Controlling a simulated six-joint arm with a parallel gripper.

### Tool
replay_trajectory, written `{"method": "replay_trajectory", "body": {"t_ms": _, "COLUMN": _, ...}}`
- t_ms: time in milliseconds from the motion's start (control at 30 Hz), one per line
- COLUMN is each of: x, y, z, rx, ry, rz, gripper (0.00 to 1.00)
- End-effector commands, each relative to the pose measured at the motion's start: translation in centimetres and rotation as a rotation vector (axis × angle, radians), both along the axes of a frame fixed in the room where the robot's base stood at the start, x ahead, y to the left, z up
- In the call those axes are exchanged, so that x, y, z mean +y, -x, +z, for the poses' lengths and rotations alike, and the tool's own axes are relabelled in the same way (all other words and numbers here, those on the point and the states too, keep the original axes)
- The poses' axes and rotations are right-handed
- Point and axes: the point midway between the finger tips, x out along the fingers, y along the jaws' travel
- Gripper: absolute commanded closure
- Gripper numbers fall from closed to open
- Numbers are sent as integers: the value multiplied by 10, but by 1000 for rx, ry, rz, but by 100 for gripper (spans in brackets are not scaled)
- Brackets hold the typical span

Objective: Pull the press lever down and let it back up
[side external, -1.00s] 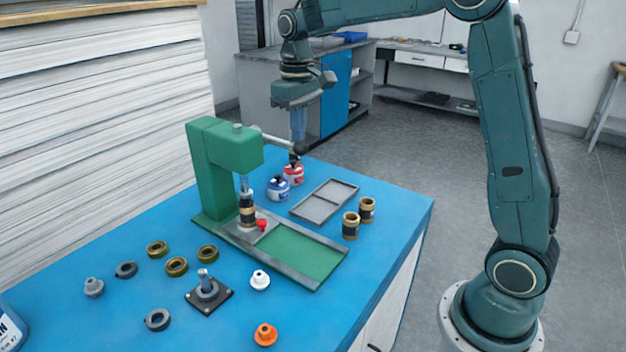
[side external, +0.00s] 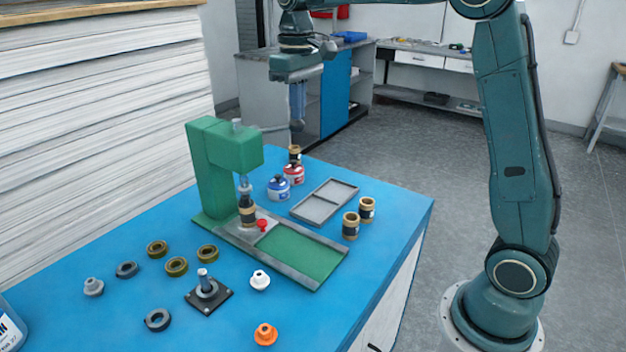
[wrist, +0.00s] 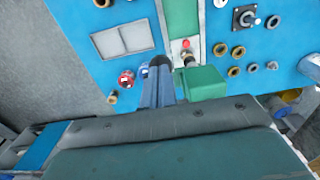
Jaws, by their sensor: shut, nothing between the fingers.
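The green press (side external: 235,150) stands at the back left of the blue table; its head (wrist: 203,83) also shows in the wrist view. Its pale lever reaches right from the head to a dark knob (side external: 296,126), seen in the wrist view as a dark round end (wrist: 160,61). My gripper (side external: 298,118) is shut and empty, its fingertips (wrist: 160,74) at the knob, seemingly touching it; the exact contact is hidden. A black and gold roller (side external: 247,211) stands upright under the press ram.
Red and blue jars (side external: 285,183), a gold roller (side external: 294,154) and a grey divided tray (side external: 324,199) lie right of the press. Two gold rollers (side external: 359,217) stand near the right edge. Several rings and a post on a black base (side external: 208,291) occupy the front.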

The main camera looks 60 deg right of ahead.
Motion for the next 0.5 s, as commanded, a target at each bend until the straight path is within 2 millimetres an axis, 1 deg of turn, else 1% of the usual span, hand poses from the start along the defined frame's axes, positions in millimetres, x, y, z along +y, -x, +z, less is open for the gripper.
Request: {"method": "replay_trajectory", "body": {"t_ms": 500, "x": 0, "y": 0, "z": 26, "rx": 0, "ry": 0, "rz": 0, "gripper": 100}}
